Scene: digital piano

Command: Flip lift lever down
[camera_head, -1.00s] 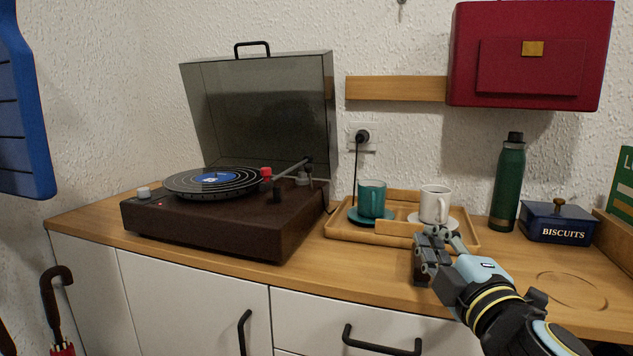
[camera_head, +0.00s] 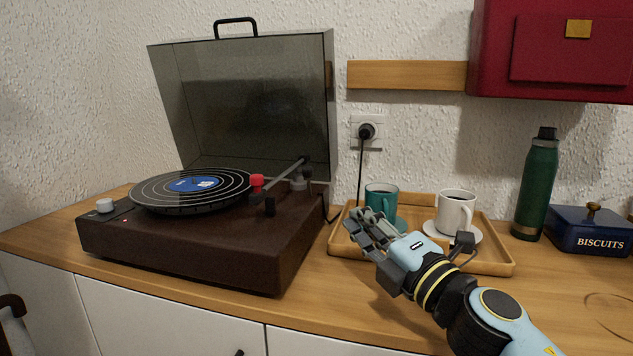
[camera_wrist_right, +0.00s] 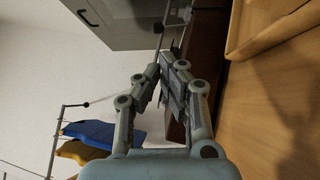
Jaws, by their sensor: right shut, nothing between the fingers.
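The dark brown record player (camera_head: 200,245) stands on the counter with its smoky lid raised. Its grey tonearm (camera_head: 283,177) has a red head (camera_head: 257,182) at the right edge of the black record (camera_head: 160,190). A small black upright piece (camera_head: 270,206), likely the lift lever, stands on the deck beside the tonearm; its exact position is hard to tell. My right gripper (camera_head: 362,224) is shut and empty, in front of the tray and right of the player, apart from the lever. It also shows shut in the right wrist view (camera_wrist_right: 160,68). My left gripper is out of view.
A wooden tray (camera_head: 495,262) holds a teal cup (camera_head: 381,197) and a white cup (camera_head: 455,210), close behind my right gripper. A green bottle (camera_head: 537,188) and a blue biscuit tin (camera_head: 590,235) stand further right. A black plug cable (camera_head: 360,170) hangs behind the tray.

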